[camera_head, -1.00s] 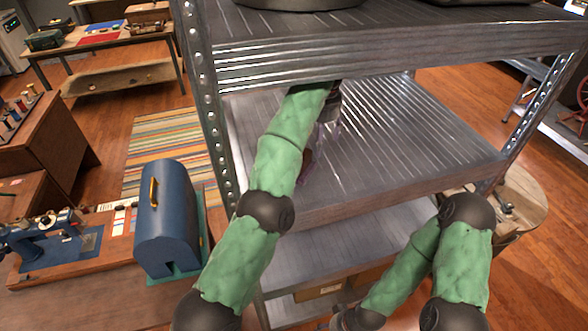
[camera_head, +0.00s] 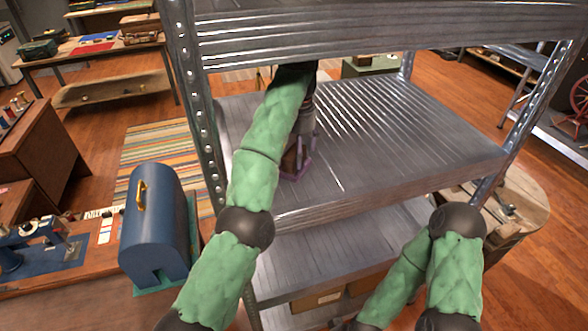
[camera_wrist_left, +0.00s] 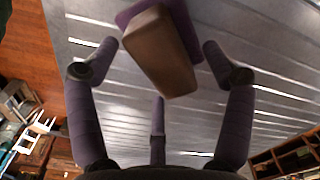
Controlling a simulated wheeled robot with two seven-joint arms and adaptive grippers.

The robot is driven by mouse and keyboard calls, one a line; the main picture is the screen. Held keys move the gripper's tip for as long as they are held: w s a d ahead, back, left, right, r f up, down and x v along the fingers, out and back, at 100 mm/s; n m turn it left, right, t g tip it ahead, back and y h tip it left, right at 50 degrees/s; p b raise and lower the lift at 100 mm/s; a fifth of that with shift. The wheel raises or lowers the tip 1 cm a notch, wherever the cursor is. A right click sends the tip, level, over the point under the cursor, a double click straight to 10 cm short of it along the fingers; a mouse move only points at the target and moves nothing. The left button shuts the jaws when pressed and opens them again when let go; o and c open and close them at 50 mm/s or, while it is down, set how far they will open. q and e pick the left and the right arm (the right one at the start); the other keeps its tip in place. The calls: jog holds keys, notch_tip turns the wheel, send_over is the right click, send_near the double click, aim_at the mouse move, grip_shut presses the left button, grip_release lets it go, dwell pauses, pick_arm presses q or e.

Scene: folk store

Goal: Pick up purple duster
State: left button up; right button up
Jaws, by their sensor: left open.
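The duster (camera_wrist_left: 160,52) shows in the left wrist view as a brown block with a purple part behind it, on the grey ridged shelf. My left gripper (camera_wrist_left: 158,66) is open, with two dark purple fingers on either side of the block and a third below it. Gaps show between the block and the side fingers. In the head view the left gripper (camera_head: 304,138) is over the middle shelf, and the brown side of the duster (camera_head: 290,160) shows beside it, partly hidden by my arm. My right arm hangs low at the right; its gripper is out of view.
The metal shelf unit has a middle board (camera_head: 400,135), clear to the right of the duster, with another board above. Its left post (camera_head: 205,130) stands close to my left arm. A blue sewing machine case (camera_head: 155,225) stands on a table at the left.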

pick_arm(q)
jog(key=shift+f, duration=0.5)
jog(key=shift+c, duration=0.3)
jog(key=c, duration=1.6)
jog(key=shift+a+r, duration=0.1)
